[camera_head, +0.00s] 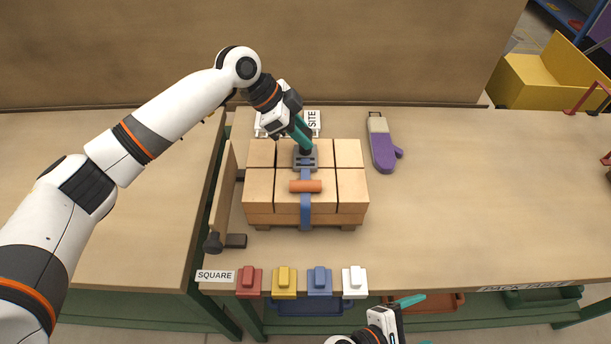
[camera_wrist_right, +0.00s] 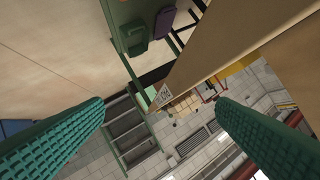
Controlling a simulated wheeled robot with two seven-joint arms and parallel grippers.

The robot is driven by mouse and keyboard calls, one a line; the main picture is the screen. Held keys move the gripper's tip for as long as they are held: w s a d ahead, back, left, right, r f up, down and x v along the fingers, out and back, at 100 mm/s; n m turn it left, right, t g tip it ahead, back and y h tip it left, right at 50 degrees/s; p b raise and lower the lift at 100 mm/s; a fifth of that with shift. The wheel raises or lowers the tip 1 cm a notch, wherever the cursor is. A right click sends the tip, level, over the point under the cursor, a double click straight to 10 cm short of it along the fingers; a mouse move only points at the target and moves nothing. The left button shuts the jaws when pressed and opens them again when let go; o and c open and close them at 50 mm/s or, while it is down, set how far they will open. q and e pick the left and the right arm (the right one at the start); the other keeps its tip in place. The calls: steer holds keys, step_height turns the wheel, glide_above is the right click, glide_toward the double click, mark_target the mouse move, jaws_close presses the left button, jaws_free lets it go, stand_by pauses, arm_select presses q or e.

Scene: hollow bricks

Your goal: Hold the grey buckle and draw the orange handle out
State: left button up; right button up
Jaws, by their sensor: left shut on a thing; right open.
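The grey buckle (camera_head: 313,161) sits on top of a stack of tan bricks (camera_head: 351,187) in the head view. A blue strap (camera_head: 305,209) runs from it down the near face of the stack. The orange handle (camera_head: 306,186) lies crosswise over the strap, just in front of the buckle. My left gripper (camera_head: 304,147) comes down from behind and is shut on the grey buckle; its fingertips are partly hidden. My right gripper (camera_head: 411,301) is low at the table's front edge, away from the stack. Its spread, empty fingers show in the right wrist view (camera_wrist_right: 160,125).
A purple mitt (camera_head: 383,148) lies right of the stack. Red, yellow, blue and white blocks (camera_head: 319,280) line the front edge beside a "SQUARE" label (camera_head: 215,275). A wooden board (camera_head: 224,195) stands left of the stack. The table's right part is clear.

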steer(key=w+a+r+n+t+y, duration=0.1)
steer(key=w+a+r+n+t, duration=0.1)
steer(key=w+a+n, duration=0.1)
steer(key=w+a+r+n+t+y, duration=0.2)
steer(key=w+a+n+t, duration=0.1)
steer(key=w+a+r+n+t+y, duration=0.1)
steer(key=w+a+r+n+t, duration=0.1)
steer(key=w+a+r+n, duration=0.1)
steer(key=shift+w+a+t, duration=0.1)
steer(key=shift+w+t, duration=0.2)
steer(key=shift+w, duration=0.2)
steer(key=w+a+r+n+t+y, duration=0.3)
steer(key=a+r+n+y, duration=0.15)
steer(key=a+n, duration=0.2)
steer(key=n+t+y, duration=0.2)
steer(key=n+y, duration=0.3)
glide_toward(305, 178)
steer(key=w, duration=0.3)
steer(key=w+r, duration=0.1)
steer(key=w, duration=0.4)
steer(key=shift+w+r, duration=0.35)
steer(key=shift+r, duration=0.05)
steer(key=shift+c, duration=0.6)
